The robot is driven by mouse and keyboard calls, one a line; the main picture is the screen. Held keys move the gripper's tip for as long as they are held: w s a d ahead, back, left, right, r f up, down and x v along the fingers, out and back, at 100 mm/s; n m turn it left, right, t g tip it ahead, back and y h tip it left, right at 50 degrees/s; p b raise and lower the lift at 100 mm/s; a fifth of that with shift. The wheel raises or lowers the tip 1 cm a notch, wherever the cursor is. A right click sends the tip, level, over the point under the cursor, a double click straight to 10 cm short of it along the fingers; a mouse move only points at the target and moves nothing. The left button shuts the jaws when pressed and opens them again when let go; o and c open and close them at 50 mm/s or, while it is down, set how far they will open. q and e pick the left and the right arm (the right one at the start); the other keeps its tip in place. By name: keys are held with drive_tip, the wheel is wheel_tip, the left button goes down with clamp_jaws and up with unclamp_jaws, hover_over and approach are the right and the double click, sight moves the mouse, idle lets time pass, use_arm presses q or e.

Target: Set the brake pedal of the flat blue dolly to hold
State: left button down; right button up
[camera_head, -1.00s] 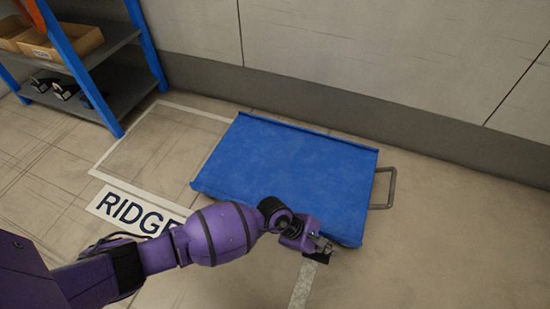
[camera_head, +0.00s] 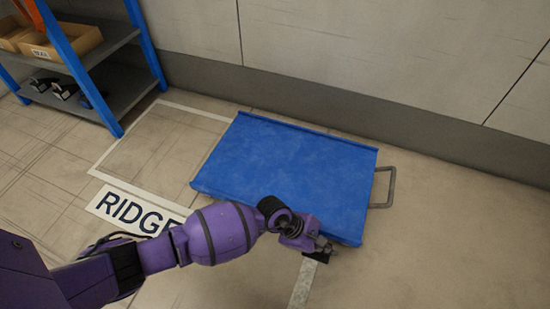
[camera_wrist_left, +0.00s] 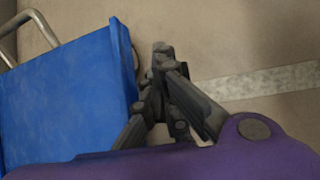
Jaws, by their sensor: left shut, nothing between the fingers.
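The flat blue dolly (camera_head: 285,165) lies on the floor, with a grey metal handle (camera_head: 391,188) at its right end. My left gripper (camera_head: 325,247) is at the dolly's near edge, toward its right corner. In the left wrist view the left gripper (camera_wrist_left: 160,50) is shut and empty, beside the dolly's blue edge (camera_wrist_left: 70,95); whether it touches the dolly I cannot tell. The brake pedal is not visible; my gripper and the deck cover that part. My right gripper is not in view.
A blue-framed shelf (camera_head: 100,60) with cardboard bins (camera_head: 65,43) stands at the back left. A wall (camera_head: 390,60) runs behind the dolly. White floor tape (camera_head: 125,150) and a lettered floor label (camera_head: 135,212) lie left of it. The floor at right is clear.

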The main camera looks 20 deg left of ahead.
sight(321, 255)
use_arm(q)
drive_tip(key=shift+s+d+f, duration=0.1)
drive_tip(key=shift+s+f, duration=0.05)
drive_tip(key=shift+f, duration=0.65)
drive_tip(key=shift+s+d+f, duration=0.1)
drive_tip(key=shift+f, duration=0.65)
idle(1.8)
idle(0.3)
drive_tip(key=shift+w+r+p, duration=0.35)
drive_tip(key=shift+r+p, duration=0.5)
drive_tip(key=shift+r, duration=0.1)
drive_tip(key=shift+w+r+p, duration=0.3)
drive_tip(key=shift+r+p, duration=0.5)
drive_tip(key=shift+r, duration=0.1)
drive_tip(key=shift+r, duration=0.1)
drive_tip(key=r+p, duration=0.1)
drive_tip(key=w+r+p, duration=0.1)
drive_tip(key=r, duration=0.1)
drive_tip(key=r+p, duration=0.1)
drive_tip(key=shift+w+r, duration=0.25)
drive_tip(key=shift+w, duration=0.1)
